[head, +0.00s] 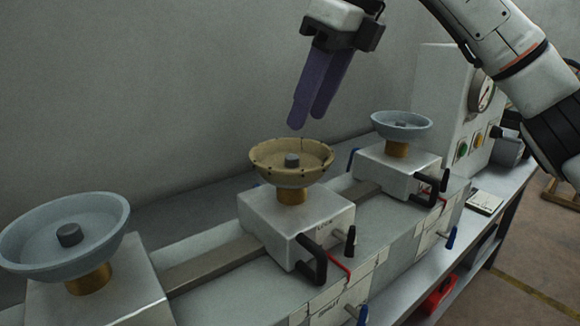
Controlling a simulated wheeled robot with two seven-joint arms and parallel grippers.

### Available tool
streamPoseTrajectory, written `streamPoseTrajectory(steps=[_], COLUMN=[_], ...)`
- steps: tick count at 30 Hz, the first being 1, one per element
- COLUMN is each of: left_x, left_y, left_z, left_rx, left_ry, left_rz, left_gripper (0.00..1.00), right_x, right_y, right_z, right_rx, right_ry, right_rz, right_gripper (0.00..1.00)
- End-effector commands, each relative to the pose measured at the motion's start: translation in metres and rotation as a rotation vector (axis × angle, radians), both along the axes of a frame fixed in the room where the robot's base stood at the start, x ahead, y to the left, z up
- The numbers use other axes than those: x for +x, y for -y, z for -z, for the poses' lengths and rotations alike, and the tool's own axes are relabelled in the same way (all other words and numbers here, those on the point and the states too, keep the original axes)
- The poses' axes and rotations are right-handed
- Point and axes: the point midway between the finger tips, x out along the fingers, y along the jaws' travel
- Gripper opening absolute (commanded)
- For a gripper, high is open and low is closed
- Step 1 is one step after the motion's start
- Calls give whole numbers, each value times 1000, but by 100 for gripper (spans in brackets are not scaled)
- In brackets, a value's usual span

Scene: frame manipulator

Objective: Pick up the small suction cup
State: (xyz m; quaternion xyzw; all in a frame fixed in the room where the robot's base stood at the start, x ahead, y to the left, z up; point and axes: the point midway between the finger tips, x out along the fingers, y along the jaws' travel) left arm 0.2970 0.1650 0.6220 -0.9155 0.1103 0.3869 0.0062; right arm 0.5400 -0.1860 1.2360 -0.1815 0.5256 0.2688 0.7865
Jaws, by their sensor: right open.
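Three suction cups stand in a row, each on a brass stem over a pale metal block. A blue-grey cup (408,131) at the back right looks smallest, though it is also farthest. A tan cup (264,169) with dark marks round its rim stands in the middle. Another blue-grey cup (30,261) stands at the near left and looks largest. I cannot tell true sizes for certain. My right gripper (308,118) points down with its purple fingers open and empty, apart from and above the tan cup. My left gripper is not in view.
The blocks sit along a rail (215,262) on a grey bench. Black handles (312,258) stick out in front. A red item (438,296) lies below the bench.

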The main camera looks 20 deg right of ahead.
Motion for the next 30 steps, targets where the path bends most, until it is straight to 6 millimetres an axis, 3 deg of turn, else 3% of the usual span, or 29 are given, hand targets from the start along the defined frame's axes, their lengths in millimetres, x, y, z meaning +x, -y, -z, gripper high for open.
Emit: streamPoseTrajectory(steps=[15,24,25,30], left_x=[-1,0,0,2], left_y=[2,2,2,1], left_z=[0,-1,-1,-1], left_rx=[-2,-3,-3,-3], left_ry=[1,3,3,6], left_rz=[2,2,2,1], left_gripper=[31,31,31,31], right_x=[14,16,16,15], right_y=[-15,-16,-16,-16], right_z=[66,72,72,71], right_rx=[2,2,3,3], right_ry=[-1,1,0,0], right_rz=[-2,-2,-2,-2], right_gripper=[40,40,39,10])
